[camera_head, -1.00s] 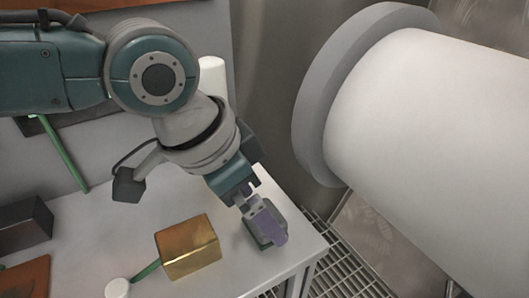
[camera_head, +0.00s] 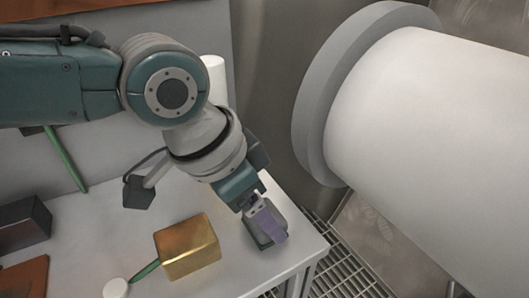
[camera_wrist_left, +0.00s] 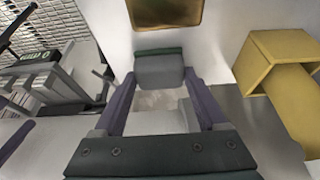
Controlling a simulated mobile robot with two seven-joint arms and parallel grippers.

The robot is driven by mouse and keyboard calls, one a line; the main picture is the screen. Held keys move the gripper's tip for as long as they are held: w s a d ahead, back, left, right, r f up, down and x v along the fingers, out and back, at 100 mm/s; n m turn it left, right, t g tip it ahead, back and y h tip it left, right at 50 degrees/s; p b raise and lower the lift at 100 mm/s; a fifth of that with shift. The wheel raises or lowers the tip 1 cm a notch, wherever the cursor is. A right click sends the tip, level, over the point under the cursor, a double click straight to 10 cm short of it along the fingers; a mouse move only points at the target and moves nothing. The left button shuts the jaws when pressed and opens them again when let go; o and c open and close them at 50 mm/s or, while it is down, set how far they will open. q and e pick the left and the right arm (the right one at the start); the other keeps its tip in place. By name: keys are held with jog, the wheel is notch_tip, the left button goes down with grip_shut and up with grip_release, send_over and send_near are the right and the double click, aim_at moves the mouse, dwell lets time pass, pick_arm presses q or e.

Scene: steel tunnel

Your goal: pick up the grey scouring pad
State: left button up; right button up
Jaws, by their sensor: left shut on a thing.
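The grey scouring pad (camera_head: 264,243), a small grey block with a dark green layer, is near the right front corner of the white table (camera_head: 225,278). My left gripper (camera_head: 268,222) points down over it, with its purple fingers on either side. In the left wrist view the pad (camera_wrist_left: 160,70) sits between the fingertips, and my left gripper (camera_wrist_left: 160,84) is shut on it. Whether the pad touches the table top or is just above it, I cannot tell. My right gripper is not in view.
A gold box (camera_head: 187,247) stands left of the pad, by a green-handled tool with a round white end (camera_head: 116,288). A dark block (camera_head: 24,225) is at the far left. A big white cylinder (camera_head: 430,140) is at right, above floor grating (camera_head: 340,270).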

pick_arm(q)
jog(key=shift+c, duration=0.8)
jog(key=shift+r, duration=0.55)
notch_tip(320, 180, up, 19)
jog(key=p, duration=0.2)
